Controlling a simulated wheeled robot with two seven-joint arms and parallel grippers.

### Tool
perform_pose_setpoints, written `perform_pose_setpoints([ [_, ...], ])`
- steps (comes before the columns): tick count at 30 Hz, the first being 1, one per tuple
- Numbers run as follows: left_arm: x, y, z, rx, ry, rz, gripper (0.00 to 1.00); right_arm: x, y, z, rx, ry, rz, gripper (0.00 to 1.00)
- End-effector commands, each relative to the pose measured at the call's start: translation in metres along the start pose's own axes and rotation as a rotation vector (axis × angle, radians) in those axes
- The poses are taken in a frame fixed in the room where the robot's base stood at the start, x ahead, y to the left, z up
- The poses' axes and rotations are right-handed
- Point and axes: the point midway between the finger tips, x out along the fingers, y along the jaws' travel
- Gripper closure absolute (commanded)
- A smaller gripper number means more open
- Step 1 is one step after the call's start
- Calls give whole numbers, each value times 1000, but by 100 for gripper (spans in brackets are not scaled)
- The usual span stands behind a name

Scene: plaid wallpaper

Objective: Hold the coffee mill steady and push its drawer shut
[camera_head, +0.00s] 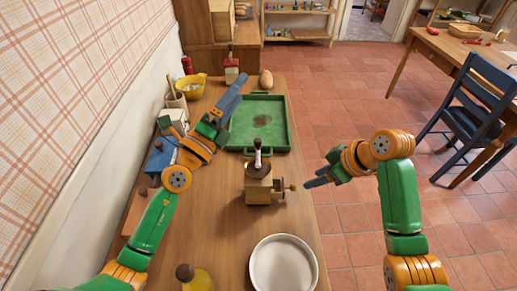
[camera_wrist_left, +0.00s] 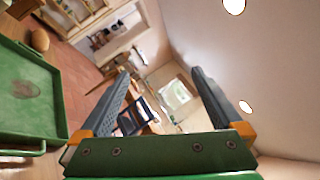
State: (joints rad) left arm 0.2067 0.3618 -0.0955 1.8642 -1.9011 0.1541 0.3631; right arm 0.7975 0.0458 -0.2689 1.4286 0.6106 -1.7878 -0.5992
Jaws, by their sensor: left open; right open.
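My right gripper (camera_head: 308,181) is open and empty, just right of the drawer knob, with a small gap showing. My left gripper (camera_head: 239,82) is open and empty, raised beside the green tray, away from the mill. Its fingers also show in the left wrist view (camera_wrist_left: 159,72), with nothing between them. The mill is not in that view.
The green tray (camera_head: 286,125) lies behind the mill; it also shows in the left wrist view (camera_wrist_left: 58,105). A blue box (camera_head: 160,158) is at the left, near the wall.

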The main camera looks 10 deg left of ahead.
Motion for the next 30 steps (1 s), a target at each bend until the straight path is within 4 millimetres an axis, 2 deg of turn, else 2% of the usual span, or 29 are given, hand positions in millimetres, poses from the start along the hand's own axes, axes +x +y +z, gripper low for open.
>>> perform_pose_setpoints([
  [1,10,-2,27,202,-83,-10,0,0,0,0,0,0,0,50],
  [3,20,-8,64,494,-203,-2,0,0,0,0,0,0,0,50],
  [6,29,-20,113,862,-368,49,0,0,0,0,0,0,0,50],
  [8,32,-29,144,1027,-484,99,0,0,0,0,0,0,0,50],
  [9,36,-33,164,1035,-571,136,0,0,0,0,0,0,0,50],
  [10,39,-31,175,943,-621,151,0,0,0,0,0,0,0,50],
  [14,52,-1,188,392,-732,170,0,0,0,0,0,0,0,50],
  [15,56,12,188,212,-764,185,0,0,0,0,0,0,0,50],
  [17,62,34,185,-64,-816,219,0,0,0,0,0,0,0,50],
  [20,68,77,165,-538,-926,317,0,0,0,0,0,0,0,50],
  [21,68,94,151,-726,-983,371,0,0,0,0,0,0,0,50],
  [23,63,116,124,-992,-1085,468,0,0,0,0,0,0,0,50],
  [24,58,126,103,-1155,-1164,539,0,0,0,0,0,0,0,50],
  [26,46,134,69,-1372,-1303,651,0,0,0,0,0,0,0,50],
  [27,37,133,46,-1495,-1404,728,0,0,0,0,0,0,0,50],
  [29,20,126,9,-1634,-1557,862,0,0,0,0,0,0,0,50],
  [30,7,119,-16,-1681,-1636,968,0,0,0,0,0,0,0,50],
])
